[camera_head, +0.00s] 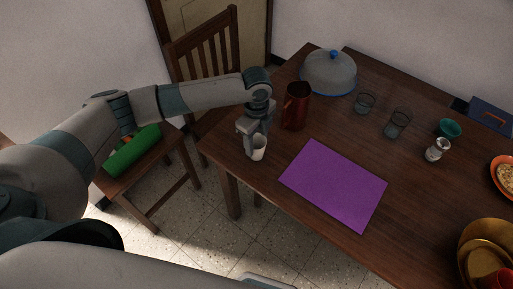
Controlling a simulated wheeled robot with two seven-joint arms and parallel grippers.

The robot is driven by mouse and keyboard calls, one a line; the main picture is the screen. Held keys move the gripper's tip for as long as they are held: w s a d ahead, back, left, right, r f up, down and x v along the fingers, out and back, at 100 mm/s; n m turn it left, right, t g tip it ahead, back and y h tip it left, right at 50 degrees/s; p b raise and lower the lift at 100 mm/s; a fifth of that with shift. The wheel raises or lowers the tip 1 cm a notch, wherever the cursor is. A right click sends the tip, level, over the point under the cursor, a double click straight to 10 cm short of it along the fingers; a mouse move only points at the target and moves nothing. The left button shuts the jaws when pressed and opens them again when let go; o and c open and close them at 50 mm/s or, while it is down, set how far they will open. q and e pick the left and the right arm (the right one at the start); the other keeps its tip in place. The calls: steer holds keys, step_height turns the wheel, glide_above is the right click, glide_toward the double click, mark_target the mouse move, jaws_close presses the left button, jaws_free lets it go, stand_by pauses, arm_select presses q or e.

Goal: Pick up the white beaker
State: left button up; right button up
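The white beaker (259,154) stands upright near the left corner of the dark wooden table. My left gripper (256,144) points down at it, with its fingers at the beaker's upper part. The gripper hides the beaker's top and far side. I cannot tell whether the fingers press on the beaker or stand open around it. My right gripper is not in view.
A dark red pitcher (296,108) stands close behind the gripper. A purple mat (334,184) lies flat to the right. Farther back are a domed cover (328,72) and two clear glasses (365,103). A chair (203,48) stands behind the table's left corner.

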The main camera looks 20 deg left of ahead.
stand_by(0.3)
arm_select(q)
steer(key=shift+r, duration=0.5)
steer(key=w+d+r+b, duration=0.3)
steer(key=d+r+b, duration=0.2)
steer(key=d+r, duration=0.5)
steer(key=shift+w+d, duration=0.25)
steer(key=shift+d, duration=0.35)
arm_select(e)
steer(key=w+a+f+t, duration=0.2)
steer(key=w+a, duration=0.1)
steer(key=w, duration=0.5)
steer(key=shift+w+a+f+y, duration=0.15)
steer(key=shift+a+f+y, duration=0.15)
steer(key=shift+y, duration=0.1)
